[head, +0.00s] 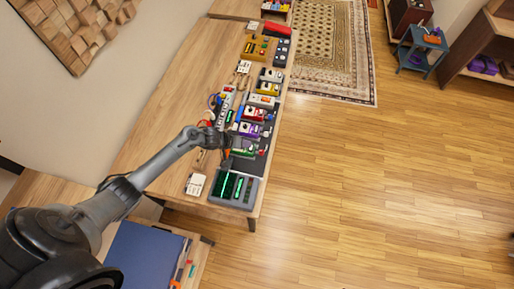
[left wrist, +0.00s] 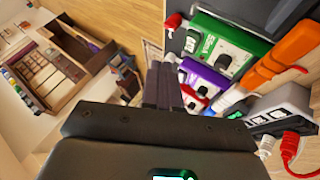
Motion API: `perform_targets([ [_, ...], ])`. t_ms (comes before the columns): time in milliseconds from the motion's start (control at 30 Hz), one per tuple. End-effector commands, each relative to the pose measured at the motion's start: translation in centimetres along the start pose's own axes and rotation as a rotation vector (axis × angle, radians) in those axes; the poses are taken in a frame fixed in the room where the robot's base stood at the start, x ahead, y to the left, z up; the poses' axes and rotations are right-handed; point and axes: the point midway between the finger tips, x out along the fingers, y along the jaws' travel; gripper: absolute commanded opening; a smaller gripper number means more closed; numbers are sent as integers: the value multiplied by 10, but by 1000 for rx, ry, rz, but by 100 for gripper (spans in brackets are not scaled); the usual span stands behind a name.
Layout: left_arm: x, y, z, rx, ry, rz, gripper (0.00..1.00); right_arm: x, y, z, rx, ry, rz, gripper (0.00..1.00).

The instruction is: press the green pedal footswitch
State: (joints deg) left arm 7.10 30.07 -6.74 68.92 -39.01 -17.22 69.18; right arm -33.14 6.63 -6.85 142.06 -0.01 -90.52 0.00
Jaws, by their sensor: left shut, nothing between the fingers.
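The green pedal (left wrist: 240,42) shows large in the upper right of the left wrist view, with a pale label and a dark round knob. A small round metal part at its left end looks like the footswitch (left wrist: 191,43). In the head view the green pedal (head: 243,152) is small, on the near part of the pedal row, just right of my left gripper (head: 227,160). My left gripper (left wrist: 164,82) is shut and empty, its fingers left of the pedal in the wrist view. I cannot tell its height above the pedals. My right gripper is not in view.
A purple pedal (left wrist: 203,78) sits beside the green one. A grey device with green displays (head: 234,189) stands at the table's near end. Several more pedals line the table (head: 165,125). The floor to the right is clear.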

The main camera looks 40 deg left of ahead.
Motion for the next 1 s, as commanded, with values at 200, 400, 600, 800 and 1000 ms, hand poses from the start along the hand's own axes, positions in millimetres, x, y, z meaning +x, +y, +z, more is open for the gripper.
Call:
perform_targets([
  [200,-4,11,-38,26,50,11,0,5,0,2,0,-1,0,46],
  [400,-4,16,-46,30,61,17,0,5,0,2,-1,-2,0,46],
  [600,-4,16,-46,30,61,17,0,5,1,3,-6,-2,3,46],
  [800,-3,15,-45,30,61,17,0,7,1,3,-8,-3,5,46],
  [1000,5,10,-40,30,60,17,0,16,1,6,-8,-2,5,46],
])
